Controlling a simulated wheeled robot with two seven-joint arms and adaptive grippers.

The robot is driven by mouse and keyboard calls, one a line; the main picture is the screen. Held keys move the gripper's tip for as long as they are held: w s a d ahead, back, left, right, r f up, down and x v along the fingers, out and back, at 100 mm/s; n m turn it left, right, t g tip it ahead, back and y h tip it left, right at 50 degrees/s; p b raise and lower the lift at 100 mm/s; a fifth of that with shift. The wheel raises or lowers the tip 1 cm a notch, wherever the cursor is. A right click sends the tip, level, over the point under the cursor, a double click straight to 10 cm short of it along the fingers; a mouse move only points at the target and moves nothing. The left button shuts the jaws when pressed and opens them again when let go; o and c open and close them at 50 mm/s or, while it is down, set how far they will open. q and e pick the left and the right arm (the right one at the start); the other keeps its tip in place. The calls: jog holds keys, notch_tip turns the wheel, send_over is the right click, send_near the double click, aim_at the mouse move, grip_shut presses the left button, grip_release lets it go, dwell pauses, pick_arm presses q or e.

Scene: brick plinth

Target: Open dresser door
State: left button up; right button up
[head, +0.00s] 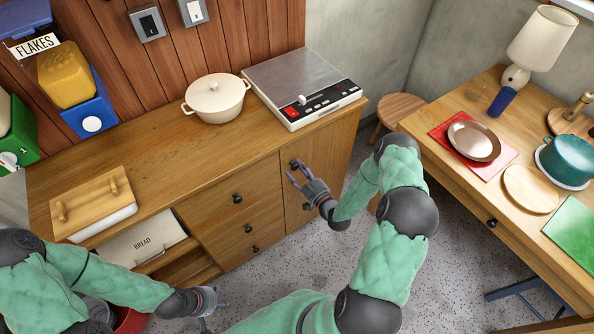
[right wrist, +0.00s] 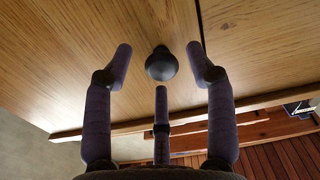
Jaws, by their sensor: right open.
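The wooden dresser (head: 150,150) stands against the plank wall, with its door (head: 328,150) at the right end beside a stack of drawers. The door's dark round knob (right wrist: 161,64) shows in the right wrist view, close to the panel seam. My right gripper (head: 297,172) is in front of the door at the knob. In the right wrist view its fingers (right wrist: 160,75) are spread, with the knob between the tips and no visible grip on it. The door is closed. My left gripper (head: 214,313) is low at the bottom, away from the dresser, its fingers apart and empty.
A cream pot (head: 216,98) and a hotplate (head: 304,87) stand on the dresser top. The drawers (head: 235,197) have dark knobs. A round stool (head: 400,107) and a desk (head: 470,190) are at the right. Speckled floor (head: 300,262) lies open before the dresser.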

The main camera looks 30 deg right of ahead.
jog(key=shift+w, duration=0.55)
grip_shut()
jog(key=shift+s, duration=0.15)
